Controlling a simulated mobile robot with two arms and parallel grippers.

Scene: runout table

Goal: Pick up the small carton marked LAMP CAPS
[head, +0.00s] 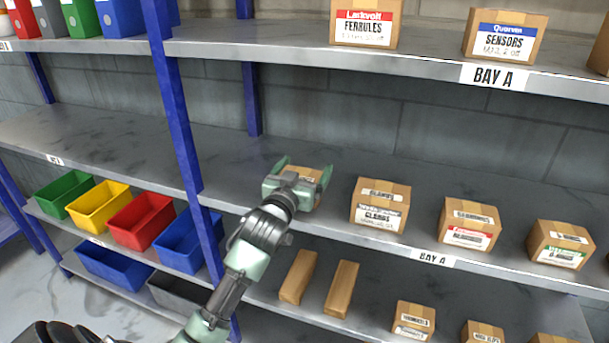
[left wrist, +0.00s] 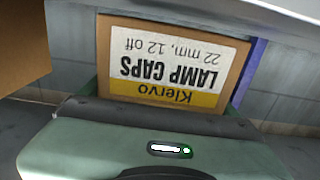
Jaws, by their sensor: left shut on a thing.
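The gripper's body hides most of the carton in the head view. In the left wrist view the carton (left wrist: 172,62) shows its white and yellow label upside down, reading Klervo, LAMP CAPS, 22 mm, 12 off. I cannot tell whether it touches the shelf. My right gripper is not in view.
A blue upright (head: 178,110) stands to the left. The upper shelf (head: 300,45) runs overhead. Coloured bins, including a red one (head: 141,221), sit lower left.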

